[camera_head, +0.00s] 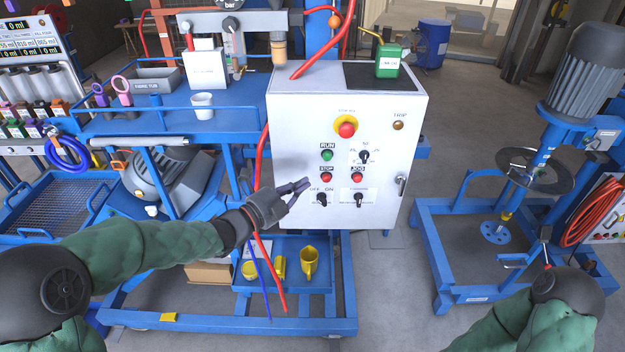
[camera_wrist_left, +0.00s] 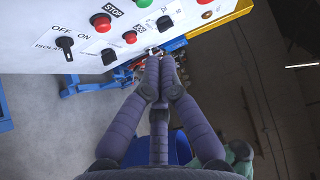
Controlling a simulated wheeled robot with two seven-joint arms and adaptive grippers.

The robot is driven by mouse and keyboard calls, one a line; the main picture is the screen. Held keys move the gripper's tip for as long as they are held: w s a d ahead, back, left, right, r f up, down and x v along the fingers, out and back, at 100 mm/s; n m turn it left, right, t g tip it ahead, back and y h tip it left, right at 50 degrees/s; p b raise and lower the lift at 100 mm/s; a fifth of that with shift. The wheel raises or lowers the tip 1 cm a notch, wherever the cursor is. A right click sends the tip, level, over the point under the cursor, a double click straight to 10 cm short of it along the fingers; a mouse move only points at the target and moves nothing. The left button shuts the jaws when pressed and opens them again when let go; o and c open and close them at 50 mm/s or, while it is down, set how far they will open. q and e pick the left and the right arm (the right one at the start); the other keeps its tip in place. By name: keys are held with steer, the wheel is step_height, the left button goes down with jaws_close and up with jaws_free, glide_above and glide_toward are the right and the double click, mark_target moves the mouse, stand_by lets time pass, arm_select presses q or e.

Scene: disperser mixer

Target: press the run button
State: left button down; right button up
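The run button (camera_head: 327,156) is a small green button under the RUN label on the white control panel (camera_head: 290,130). In the left wrist view a green button (camera_wrist_left: 145,3) is cut by the top edge. The red STOP button (camera_head: 326,177) sits below RUN, and it also shows in the left wrist view (camera_wrist_left: 100,22). My left gripper (camera_head: 307,184) is left of STOP, lower than RUN, and apart from the green button. In the left wrist view its fingertips (camera_wrist_left: 160,60) are together with nothing between them. My right gripper is out of view.
The red JOG button (camera_head: 357,177), the OFF/ON isolator knob (camera_head: 321,199) and a yellow-ringed red emergency stop (camera_head: 347,129) share the panel. A red hose (camera_head: 262,160) runs along its left edge. A mixer with a disc (camera_head: 535,172) stands at right.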

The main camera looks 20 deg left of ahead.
arm_select(q)
steer(key=shift+v, duration=0.85)
steer(key=shift+a+f, duration=0.1)
